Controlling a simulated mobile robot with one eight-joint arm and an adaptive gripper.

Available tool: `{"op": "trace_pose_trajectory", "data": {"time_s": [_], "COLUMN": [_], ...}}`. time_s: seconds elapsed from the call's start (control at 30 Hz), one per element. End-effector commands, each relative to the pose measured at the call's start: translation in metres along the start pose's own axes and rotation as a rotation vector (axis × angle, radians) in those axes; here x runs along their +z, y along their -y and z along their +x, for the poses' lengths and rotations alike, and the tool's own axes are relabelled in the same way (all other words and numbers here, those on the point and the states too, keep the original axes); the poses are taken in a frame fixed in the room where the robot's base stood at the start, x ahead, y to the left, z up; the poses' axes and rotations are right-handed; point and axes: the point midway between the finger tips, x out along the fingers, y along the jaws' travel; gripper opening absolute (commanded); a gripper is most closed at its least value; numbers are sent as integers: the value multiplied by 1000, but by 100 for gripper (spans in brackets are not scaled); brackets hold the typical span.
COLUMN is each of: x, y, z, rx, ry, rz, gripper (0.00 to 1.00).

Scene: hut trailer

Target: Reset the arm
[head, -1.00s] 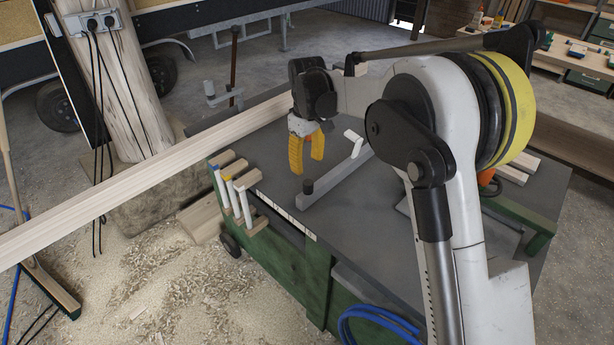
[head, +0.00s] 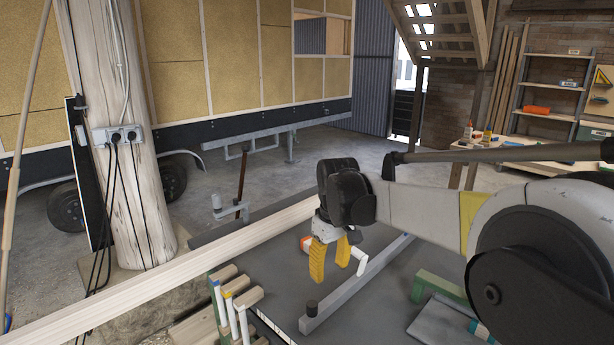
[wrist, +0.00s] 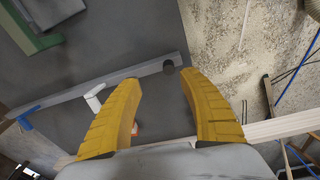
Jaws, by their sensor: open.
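My gripper (head: 328,262) has yellow fingers that point down over the dark grey worktop (head: 375,315). The fingers are apart with nothing between them, and it is open. In the wrist view the two yellow fingers (wrist: 160,112) are spread above the worktop. My white arm reaches in from the right of the head view. Below and beside the gripper lies a long grey bar (head: 352,288) with a dark knob at its near end and a white handle (head: 388,262). Whether the fingers touch the bar cannot be told; they look clear of it.
A long wooden beam (head: 190,277) runs along the worktop's left side. Several wooden-handled tools (head: 236,296) hang at the near edge. A thick wooden post (head: 122,130) stands at left. A green frame (head: 437,288) sits on the worktop at right.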

Motion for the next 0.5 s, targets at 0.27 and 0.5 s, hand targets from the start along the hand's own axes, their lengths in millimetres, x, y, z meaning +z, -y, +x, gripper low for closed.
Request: {"op": "trace_pose_trajectory", "data": {"time_s": [0.27,0.5], "x": [100,188], "y": [3,20], "z": [-61,-76], "rx": [71,126], "ry": [-150,-286], "rz": [210,388], "gripper": [49,49]}}
